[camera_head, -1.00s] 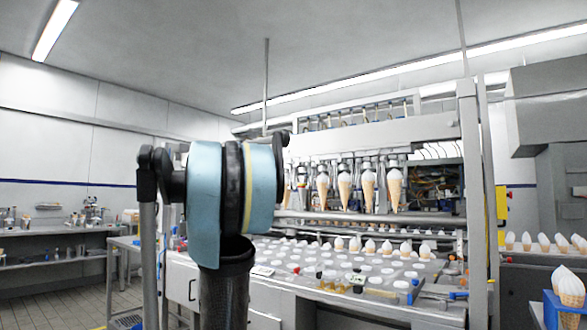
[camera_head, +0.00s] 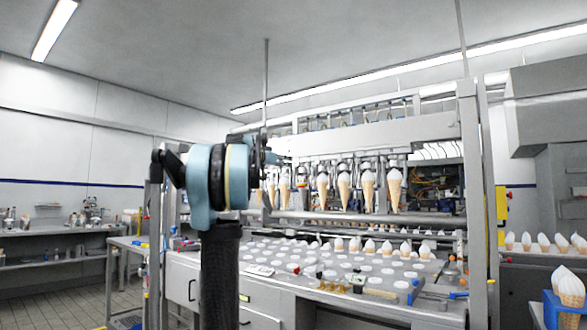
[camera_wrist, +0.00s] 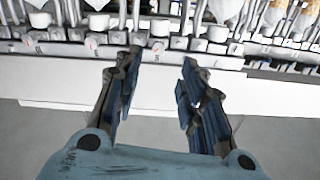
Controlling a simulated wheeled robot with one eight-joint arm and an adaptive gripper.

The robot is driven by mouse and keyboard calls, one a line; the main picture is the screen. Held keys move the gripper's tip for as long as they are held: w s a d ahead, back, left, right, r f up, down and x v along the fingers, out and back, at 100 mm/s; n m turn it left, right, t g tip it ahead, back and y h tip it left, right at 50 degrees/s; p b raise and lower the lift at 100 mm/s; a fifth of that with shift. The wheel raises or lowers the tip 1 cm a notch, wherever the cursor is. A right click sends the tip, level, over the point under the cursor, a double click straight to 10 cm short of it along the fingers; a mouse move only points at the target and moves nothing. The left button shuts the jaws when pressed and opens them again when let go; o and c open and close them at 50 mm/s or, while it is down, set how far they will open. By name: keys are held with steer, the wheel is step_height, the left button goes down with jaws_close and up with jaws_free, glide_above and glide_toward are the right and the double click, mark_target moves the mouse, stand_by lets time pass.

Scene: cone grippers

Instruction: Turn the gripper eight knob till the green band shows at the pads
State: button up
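My gripper (camera_wrist: 158,75) is open and empty in the wrist view, its two dark fingers apart with a white ledge and grey floor behind them. In the head view my blue and black arm stands left of the machine and hides part of it. A row of cone grippers holding cones (camera_head: 368,190) hangs under the machine's crossbar. Cones also show at the top of the wrist view (camera_wrist: 225,8). I cannot tell which one is gripper eight.
The machine's right post (camera_head: 478,200) and a blue crate of cones (camera_head: 563,312) are at the right.

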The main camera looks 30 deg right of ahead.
mark_target(297, 164)
steer(key=x, duration=0.9)
steer(key=shift+w+d, duration=0.15)
steer(key=shift+d, duration=0.15)
jaws_close()
